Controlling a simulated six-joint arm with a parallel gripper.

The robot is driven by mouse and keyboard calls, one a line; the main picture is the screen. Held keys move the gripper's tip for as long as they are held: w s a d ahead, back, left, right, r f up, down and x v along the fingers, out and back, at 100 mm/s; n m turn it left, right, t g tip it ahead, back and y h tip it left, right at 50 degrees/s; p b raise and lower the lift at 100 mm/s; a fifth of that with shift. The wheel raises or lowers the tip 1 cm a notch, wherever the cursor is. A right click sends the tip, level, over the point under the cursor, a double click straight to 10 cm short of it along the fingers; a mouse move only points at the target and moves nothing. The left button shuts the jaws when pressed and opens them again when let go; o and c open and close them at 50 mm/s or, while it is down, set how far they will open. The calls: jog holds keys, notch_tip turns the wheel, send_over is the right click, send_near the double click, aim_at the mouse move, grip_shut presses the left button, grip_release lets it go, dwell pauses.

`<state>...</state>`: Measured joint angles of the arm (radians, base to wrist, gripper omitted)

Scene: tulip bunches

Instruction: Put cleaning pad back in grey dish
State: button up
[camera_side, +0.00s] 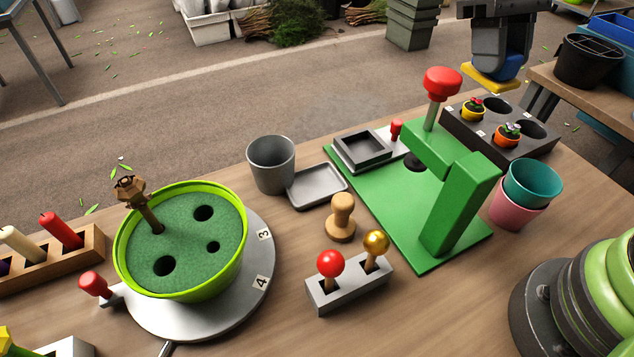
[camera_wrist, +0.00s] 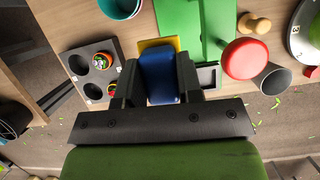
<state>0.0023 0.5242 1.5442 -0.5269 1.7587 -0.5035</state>
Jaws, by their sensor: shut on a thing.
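The cleaning pad (camera_side: 489,78), with a yellow sole and a blue block on top, hangs from my gripper (camera_side: 503,50) at the upper right of the side view. My gripper is shut on the blue block, and the pad is held in the air near the dark pot holder. In the wrist view the blue block (camera_wrist: 159,74) sits between the two dark fingers, with the yellow edge beyond it. A shallow grey dish (camera_side: 318,186) lies on the table beside a grey cup, apparently empty. It cannot be made out in the wrist view.
A green press (camera_side: 460,200) with a red knob (camera_side: 442,82) stands between the pad and the dish. A square dark tray (camera_side: 362,147) sits on its base. The grey cup (camera_side: 271,164), a wooden stamp (camera_side: 341,218) and the dark pot holder (camera_side: 535,136) stand nearby.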

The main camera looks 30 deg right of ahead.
jog(key=w+a+m+t+y, duration=0.5)
jog(key=w+m, duration=0.6)
jog(key=m, duration=0.6)
notch_tip(320, 180, down, 13)
jog(key=shift+s+a+f+g+h, duration=0.15)
jog(key=shift+s+a+g+h, duration=0.15)
jog(key=shift+a+h, duration=0.1)
jog(key=a+f, duration=0.1)
jog(key=a, duration=0.2)
jog(key=a+f, duration=0.2)
jog(key=a, duration=0.1)
jog(key=a+f, duration=0.2)
jog(key=a, duration=0.2)
jog(key=shift+a+f, duration=0.65)
jog(key=shift+a, duration=0.35)
jog(key=shift+a+f, duration=0.6)
jog(key=shift+a, duration=0.4)
jog(key=shift+f, duration=0.15)
